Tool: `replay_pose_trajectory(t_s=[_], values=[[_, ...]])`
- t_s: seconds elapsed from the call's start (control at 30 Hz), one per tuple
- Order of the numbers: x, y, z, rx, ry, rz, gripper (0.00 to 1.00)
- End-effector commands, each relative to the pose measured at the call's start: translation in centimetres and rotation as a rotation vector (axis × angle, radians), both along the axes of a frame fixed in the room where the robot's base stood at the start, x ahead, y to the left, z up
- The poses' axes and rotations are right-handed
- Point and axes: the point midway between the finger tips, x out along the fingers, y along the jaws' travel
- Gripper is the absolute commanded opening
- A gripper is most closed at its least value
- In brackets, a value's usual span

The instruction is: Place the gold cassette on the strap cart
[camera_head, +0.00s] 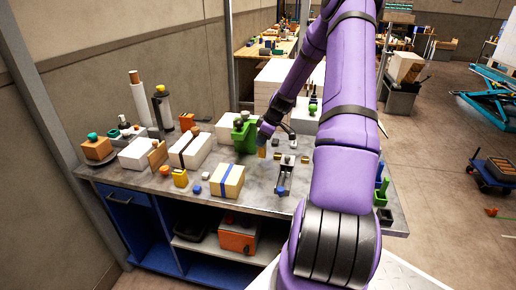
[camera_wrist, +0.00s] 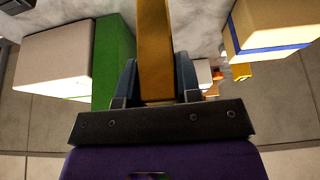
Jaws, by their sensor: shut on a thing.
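The gold cassette (camera_wrist: 155,48) is a flat golden bar between the two fingers of my gripper (camera_wrist: 156,82) in the wrist view. My gripper is shut on it. In the head view my gripper (camera_head: 263,142) is low over the workbench, beside a green holder, with a small gold part of the cassette (camera_head: 262,153) showing under it. I cannot tell whether the cassette touches the bench top. A low blue wheeled cart (camera_head: 480,178), likely the strap cart, stands on the floor at the far right, with a dark block with orange marks on it.
The workbench (camera_head: 205,202) is crowded. The green holder (camera_head: 243,138) stands close to my gripper, and a blue-strapped ream (camera_head: 227,181) lies nearer the front. A metal stand (camera_head: 285,178) is right of it. Open floor (camera_head: 440,150) lies between bench and cart.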

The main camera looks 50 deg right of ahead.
Motion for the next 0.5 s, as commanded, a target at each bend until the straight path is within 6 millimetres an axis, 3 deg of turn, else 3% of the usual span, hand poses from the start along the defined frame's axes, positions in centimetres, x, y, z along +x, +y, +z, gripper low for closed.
replay_pose_trajectory(t_s=[0.23,0.5], values=[[0.5,1.4,-0.4,0.0,0.0,-0.001,0.03],[0.5,1.4,-3.5,0.001,0.001,-0.001,0.03]])
